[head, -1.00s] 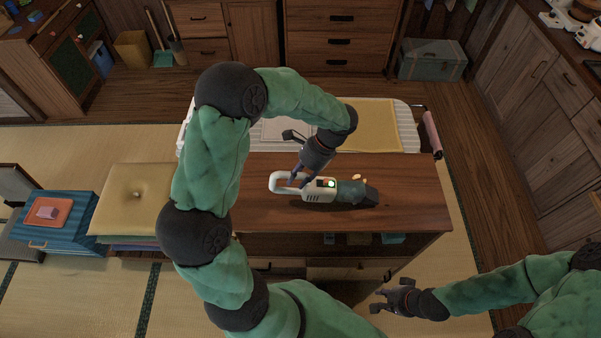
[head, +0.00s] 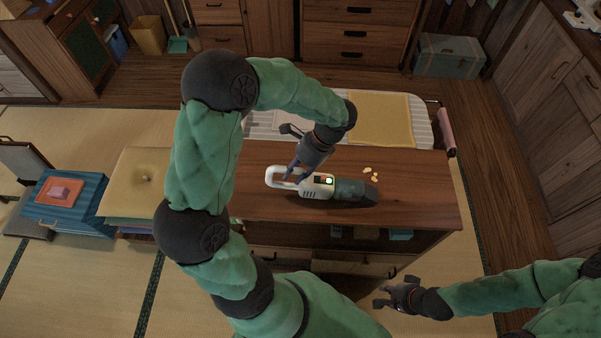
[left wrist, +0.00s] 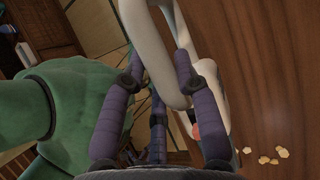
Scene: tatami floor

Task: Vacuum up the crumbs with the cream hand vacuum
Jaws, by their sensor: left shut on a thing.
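My left gripper (head: 296,172) is shut on the vacuum's looped handle, which also shows between the fingers in the left wrist view (left wrist: 178,85). The crumbs (head: 371,173) are several small pale bits on the table, just beyond and beside the nozzle tip. They also show at the lower right of the left wrist view (left wrist: 271,158). My right gripper (head: 382,297) is apart from the table at the lower right, its fingers spread and empty.
A cushion stack (head: 140,182) and a blue box (head: 65,205) stand to the left. Wooden cabinets (head: 550,120) line the right side.

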